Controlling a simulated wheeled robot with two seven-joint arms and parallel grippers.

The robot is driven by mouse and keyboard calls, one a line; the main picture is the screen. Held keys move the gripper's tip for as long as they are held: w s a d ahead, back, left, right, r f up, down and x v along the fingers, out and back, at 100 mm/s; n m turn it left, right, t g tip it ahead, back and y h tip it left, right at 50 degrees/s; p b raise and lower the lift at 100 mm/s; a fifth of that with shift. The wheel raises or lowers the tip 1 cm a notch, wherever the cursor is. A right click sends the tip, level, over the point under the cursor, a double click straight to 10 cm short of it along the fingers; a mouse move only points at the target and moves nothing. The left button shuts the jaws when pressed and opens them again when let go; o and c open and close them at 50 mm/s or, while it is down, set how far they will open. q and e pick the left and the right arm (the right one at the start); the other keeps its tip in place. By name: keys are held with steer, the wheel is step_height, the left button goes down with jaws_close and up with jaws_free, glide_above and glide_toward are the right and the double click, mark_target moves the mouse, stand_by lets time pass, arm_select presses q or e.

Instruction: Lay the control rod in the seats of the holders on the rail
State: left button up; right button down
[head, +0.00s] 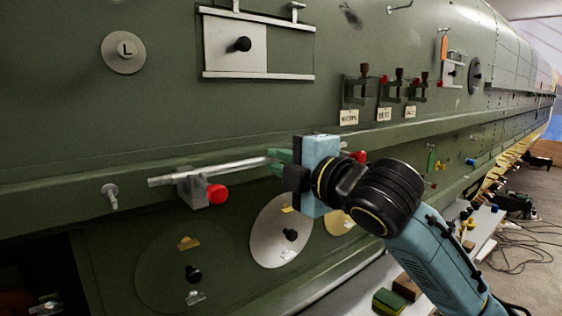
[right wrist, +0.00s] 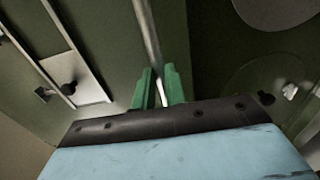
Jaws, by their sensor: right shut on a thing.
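The control rod (head: 222,168) is a thin silver bar, lying roughly level in front of the green fuselage side in the head view. Its left part is at a grey holder (head: 193,188) with a red knob; whether it rests fully in that seat I cannot tell. My right gripper (head: 275,161) has its green fingers shut on the rod's right part. In the right wrist view the rod (right wrist: 148,35) runs up from between the green fingers (right wrist: 159,88). Another red knob (head: 358,157) shows behind my right gripper; its holder is mostly hidden. My left gripper is out of view.
A long green ledge (head: 420,127) runs along the fuselage just above the rod. A peg (head: 110,195) sticks out left of the rod. Labelled brackets (head: 385,92) hang above. Round plates (head: 280,232) lie below. A shelf with small parts (head: 470,225) is at the right.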

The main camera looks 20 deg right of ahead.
steer(key=shift+f+b, duration=0.5)
steer(key=shift+f, duration=0.5)
steer(key=c, duration=1.4)
jaws_free()
steer(key=shift+o, duration=0.2)
steer(key=shift+s, duration=0.1)
